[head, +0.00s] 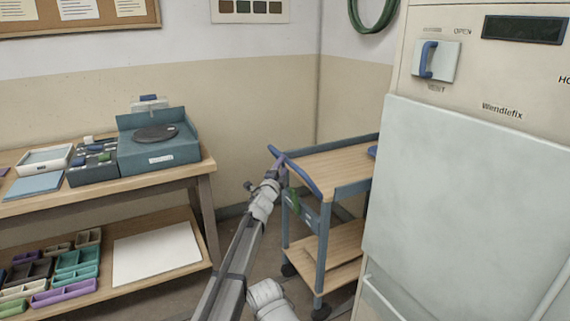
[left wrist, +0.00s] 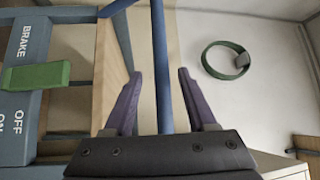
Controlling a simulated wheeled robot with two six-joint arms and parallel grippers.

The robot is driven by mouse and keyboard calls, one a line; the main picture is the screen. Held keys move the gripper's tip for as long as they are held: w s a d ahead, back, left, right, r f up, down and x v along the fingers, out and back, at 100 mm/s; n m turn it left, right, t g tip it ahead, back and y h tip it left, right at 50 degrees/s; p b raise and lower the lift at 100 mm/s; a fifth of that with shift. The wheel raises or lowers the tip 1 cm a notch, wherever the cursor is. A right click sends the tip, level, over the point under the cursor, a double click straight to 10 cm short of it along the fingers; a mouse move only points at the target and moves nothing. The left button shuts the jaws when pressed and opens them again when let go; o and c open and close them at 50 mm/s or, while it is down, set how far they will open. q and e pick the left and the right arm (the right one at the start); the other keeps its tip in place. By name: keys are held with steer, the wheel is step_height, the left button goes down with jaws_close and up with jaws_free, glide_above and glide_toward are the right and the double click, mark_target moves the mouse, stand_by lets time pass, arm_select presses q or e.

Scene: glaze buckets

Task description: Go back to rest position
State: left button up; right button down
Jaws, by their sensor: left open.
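My left gripper (head: 276,172) is at the near end of the wooden-topped trolley (head: 330,160), beside its blue handle bar (head: 303,178). In the left wrist view its two purple fingers (left wrist: 160,76) stand apart. The blue bar (left wrist: 163,60) runs between them in the picture, and neither finger is closed on it. A green brake lever (left wrist: 35,76) sits on a blue plate marked BRAKE, OFF and ON. The lever also shows below the handle in the head view (head: 292,201). My right gripper is not in view.
A large cream kiln-like cabinet (head: 470,190) marked Wendlefix stands close on the right. A wooden bench (head: 100,190) with a teal turntable unit (head: 158,145), trays and boxes is on the left. Floor shows between bench and trolley. A green hose (head: 372,15) hangs on the wall.

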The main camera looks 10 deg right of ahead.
arm_select(q)
steer(key=v, duration=0.3)
